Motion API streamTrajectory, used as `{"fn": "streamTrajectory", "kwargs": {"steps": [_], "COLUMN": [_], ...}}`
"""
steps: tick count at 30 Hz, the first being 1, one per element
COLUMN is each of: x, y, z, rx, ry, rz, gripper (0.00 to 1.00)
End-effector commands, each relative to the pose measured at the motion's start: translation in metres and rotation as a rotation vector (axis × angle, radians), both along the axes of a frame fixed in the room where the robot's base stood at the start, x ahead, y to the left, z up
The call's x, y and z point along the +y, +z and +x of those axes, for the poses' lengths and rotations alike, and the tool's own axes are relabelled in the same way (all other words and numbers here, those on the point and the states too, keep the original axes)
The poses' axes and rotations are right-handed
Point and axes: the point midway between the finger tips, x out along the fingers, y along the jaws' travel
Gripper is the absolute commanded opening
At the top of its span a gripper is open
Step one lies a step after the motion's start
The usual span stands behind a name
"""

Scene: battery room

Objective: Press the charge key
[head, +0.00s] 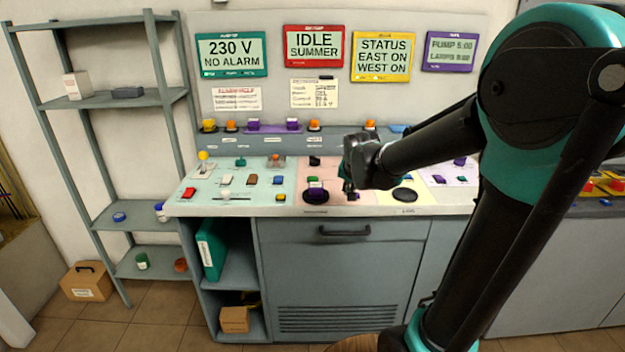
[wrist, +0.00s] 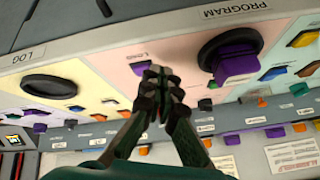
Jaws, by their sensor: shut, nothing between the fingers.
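No label reading "charge" is legible, so I cannot tell which key is the charge key. My gripper (head: 348,190) is shut and empty, low over the pink section of the console (head: 230,210). In the wrist view my gripper's closed fingertips (wrist: 161,72) are right beside a small purple key (wrist: 139,68) and partly overlap it; I cannot tell whether they touch. That key also shows in the head view (head: 355,197), beneath the fingers. A black dial with a purple knob (wrist: 238,65), by the "PROGRAM" label, is to the right in the wrist view.
A black round disc (head: 404,194) sits on the yellow section, right of my gripper. Several small coloured keys and switches crowd the panels. Four screens hang on the back wall, including a red "IDLE SUMMER" one (head: 314,47). A shelf rack (head: 110,100) stands left.

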Motion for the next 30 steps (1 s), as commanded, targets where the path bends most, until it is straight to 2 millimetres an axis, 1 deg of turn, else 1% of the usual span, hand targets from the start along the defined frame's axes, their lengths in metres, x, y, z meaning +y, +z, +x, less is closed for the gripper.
{"fn": "streamTrajectory", "kwargs": {"steps": [1,6,9,12,15,18,21,30], "x": [0.012,0.049,0.071,0.089,0.101,0.108,0.111,0.110], "y": [0.010,0.041,0.057,0.068,0.076,0.081,0.082,0.082], "z": [0.020,0.077,0.104,0.125,0.139,0.146,0.149,0.149], "rx": [-0.019,-0.084,-0.116,-0.141,-0.159,-0.166,-0.170,-0.170], "ry": [-0.018,-0.093,-0.129,-0.156,-0.175,-0.186,-0.189,-0.190], "rz": [0.021,0.108,0.156,0.198,0.229,0.245,0.253,0.253], "gripper": [0.00,0.00,0.00,0.00,0.00,0.00,0.00,0.00]}}
